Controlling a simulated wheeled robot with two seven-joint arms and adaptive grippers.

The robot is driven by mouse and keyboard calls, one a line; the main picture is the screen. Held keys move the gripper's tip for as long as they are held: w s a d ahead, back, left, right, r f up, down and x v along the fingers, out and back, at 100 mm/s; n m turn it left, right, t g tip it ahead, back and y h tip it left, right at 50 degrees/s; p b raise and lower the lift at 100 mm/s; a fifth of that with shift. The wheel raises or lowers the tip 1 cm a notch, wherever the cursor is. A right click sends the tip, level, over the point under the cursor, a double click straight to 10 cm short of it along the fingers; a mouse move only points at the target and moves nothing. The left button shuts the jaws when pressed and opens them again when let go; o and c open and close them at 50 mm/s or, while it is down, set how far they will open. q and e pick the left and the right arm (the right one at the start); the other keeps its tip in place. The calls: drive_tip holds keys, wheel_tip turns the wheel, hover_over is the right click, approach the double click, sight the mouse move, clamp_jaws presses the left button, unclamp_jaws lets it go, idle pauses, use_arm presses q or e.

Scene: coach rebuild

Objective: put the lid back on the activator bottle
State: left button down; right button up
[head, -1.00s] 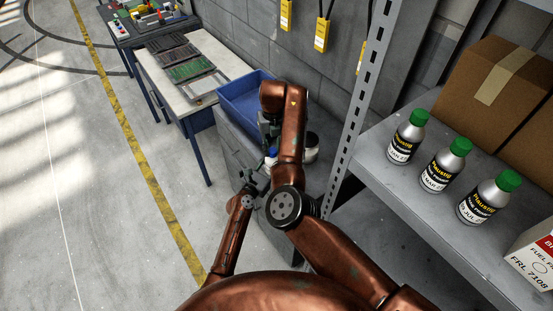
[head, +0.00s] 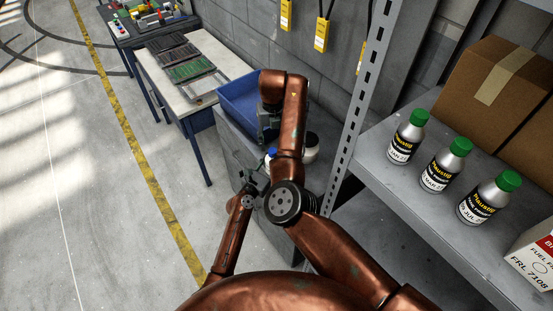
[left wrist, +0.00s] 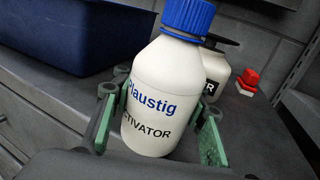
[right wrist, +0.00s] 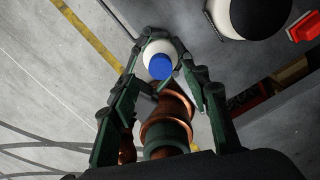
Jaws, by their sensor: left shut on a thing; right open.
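The activator bottle, white with blue and black print (left wrist: 150,105), stands upright between the green fingers of my left gripper (left wrist: 160,135), which is shut on its body. The blue lid (left wrist: 188,15) sits on the bottle's neck in the left wrist view; its top is cut off there. The lid also shows in the head view (head: 271,153) and from above in the right wrist view (right wrist: 160,66). My right gripper (right wrist: 163,85) is open above the bottle, its fingers either side of the lid and apart from it. In the head view my right gripper (head: 268,125) is partly hidden by its arm.
A grey cabinet top holds a blue bin (head: 238,97) and a second white container (left wrist: 217,68) with a dark top. A small red item (left wrist: 247,80) lies beside that container. A shelf (head: 400,190) with green-capped bottles (head: 441,165) and boxes is on the right.

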use_arm(q)
drive_tip(key=shift+s+f, duration=0.15)
drive_tip(key=shift+f, duration=0.3)
use_arm(e)
wheel_tip(320, 180, up, 8)
drive_tip(key=shift+r, duration=0.15)
drive_tip(key=shift+s, duration=0.1)
use_arm(q)
drive_tip(key=c, duration=1.8)
unclamp_jaws()
drive_tip(key=o, duration=0.7)
drive_tip(key=shift+r, duration=0.35)
drive_tip(key=v, duration=1.1)
drive_tip(key=shift+s+a, duration=0.25)
drive_tip(key=shift+s, duration=0.05)
drive_tip(key=shift+f, duration=0.1)
